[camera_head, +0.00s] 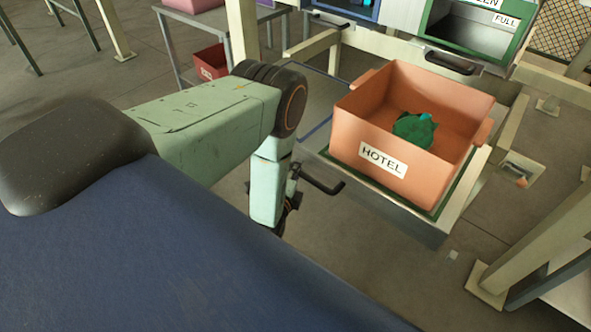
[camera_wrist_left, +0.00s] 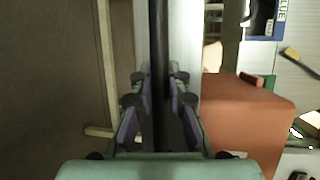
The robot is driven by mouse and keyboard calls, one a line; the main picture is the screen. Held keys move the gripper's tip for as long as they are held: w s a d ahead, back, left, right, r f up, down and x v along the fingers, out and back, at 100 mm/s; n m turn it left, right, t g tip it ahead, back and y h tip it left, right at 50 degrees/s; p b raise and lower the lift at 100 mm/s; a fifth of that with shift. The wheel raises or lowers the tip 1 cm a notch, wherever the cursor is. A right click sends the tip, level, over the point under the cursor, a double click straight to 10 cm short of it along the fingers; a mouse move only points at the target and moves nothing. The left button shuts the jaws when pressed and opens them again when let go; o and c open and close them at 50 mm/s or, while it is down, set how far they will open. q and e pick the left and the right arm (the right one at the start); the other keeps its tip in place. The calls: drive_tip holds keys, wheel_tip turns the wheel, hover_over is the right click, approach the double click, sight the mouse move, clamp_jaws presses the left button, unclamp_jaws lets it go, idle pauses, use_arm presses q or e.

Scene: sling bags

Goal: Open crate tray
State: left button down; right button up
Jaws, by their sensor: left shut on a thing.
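An orange crate (camera_head: 455,100) labelled HOTEL stands on a pulled-out tray (camera_head: 388,212) with a green surface. A dark green bundle lies inside the crate. A black bar handle (camera_head: 322,184) sticks out at the tray's near left side. My left gripper (camera_head: 293,186) is at this handle, its fingers partly hidden by my own arm. In the left wrist view the black handle (camera_wrist_left: 159,60) runs between the fingers of my left gripper (camera_wrist_left: 159,95), which is shut on it. The orange crate (camera_wrist_left: 245,115) shows to the right there. My right gripper is out of view.
A green-framed bay (camera_head: 428,20) marked FULL and a blue bay are behind the tray. A pale post (camera_head: 540,235) stands at the right. The floor left of the tray is clear.

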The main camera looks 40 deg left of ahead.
use_arm(q)
drive_tip(key=c, duration=1.3)
unclamp_jaws()
drive_tip(key=v, duration=1.2)
